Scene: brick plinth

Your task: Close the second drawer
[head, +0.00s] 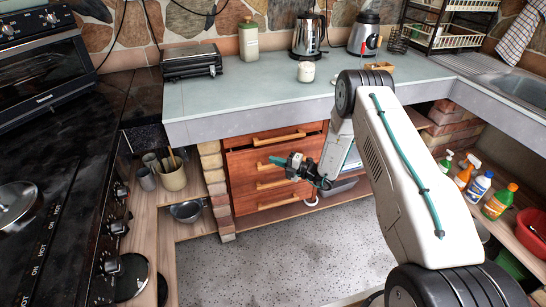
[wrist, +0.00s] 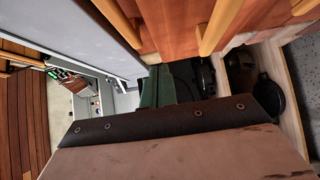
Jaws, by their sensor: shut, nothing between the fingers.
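A reddish wooden drawer unit stands under the counter, with several drawers stacked one above another. The second drawer (head: 241,163) appears to stand a little forward of the top drawer (head: 236,140). Its pale wooden handle (head: 263,168) is partly hidden behind my gripper. My gripper (head: 278,161) is shut and empty, in front of the second drawer's face. I cannot tell whether it touches the drawer. In the wrist view, a green finger (wrist: 152,88) shows near a drawer front (wrist: 170,25) and a wooden handle (wrist: 218,27).
The counter (head: 230,98) overhangs the drawers, with a kettle (head: 308,35) and a grill (head: 191,62) on it. A brick pillar (head: 214,180) and a utensil pot (head: 173,178) stand left. The speckled floor (head: 285,255) in front is clear.

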